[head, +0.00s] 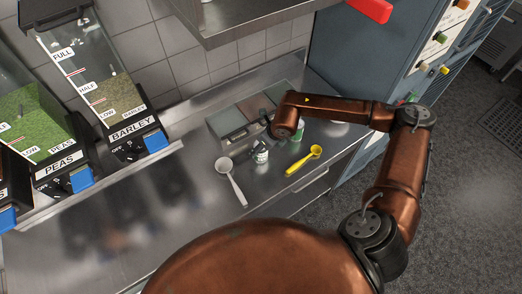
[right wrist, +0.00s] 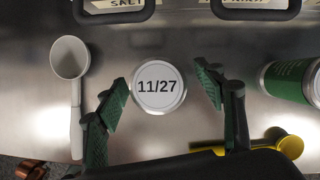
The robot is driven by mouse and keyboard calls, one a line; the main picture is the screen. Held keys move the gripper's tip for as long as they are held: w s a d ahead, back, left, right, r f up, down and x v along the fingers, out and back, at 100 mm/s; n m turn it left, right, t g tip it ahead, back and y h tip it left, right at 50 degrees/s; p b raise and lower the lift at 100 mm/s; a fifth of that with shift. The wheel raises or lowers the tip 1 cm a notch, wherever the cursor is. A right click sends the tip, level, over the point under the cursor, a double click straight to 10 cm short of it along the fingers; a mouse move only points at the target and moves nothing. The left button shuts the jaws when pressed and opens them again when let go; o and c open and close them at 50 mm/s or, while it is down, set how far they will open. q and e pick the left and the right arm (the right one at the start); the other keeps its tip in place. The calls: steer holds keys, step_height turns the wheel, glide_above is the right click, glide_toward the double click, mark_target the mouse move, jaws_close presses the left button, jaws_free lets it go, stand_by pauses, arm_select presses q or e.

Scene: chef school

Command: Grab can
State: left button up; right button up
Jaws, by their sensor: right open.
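A small can with a white lid marked 11/27 (right wrist: 158,88) stands upright on the steel counter, and it also shows in the head view (head: 261,154). A green can (right wrist: 290,82) lies to its right in the right wrist view and shows partly behind my arm in the head view (head: 299,131). My right gripper (right wrist: 163,92) is open, its green-padded fingers on either side of the white-lidded can, with visible gaps on both sides. In the head view my wrist largely hides the fingers. My left gripper is in neither view.
A white scoop (head: 226,166) lies left of the can, and a yellow scoop (head: 316,151) lies to the right. A metal bin set (head: 228,125) is behind the can. A steel shelf (head: 225,20) overhangs the back. Dispensers (head: 115,100) line the left; the counter front-left is clear.

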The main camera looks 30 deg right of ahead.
steer(key=shift+f, duration=0.1)
steer(key=c, duration=1.5)
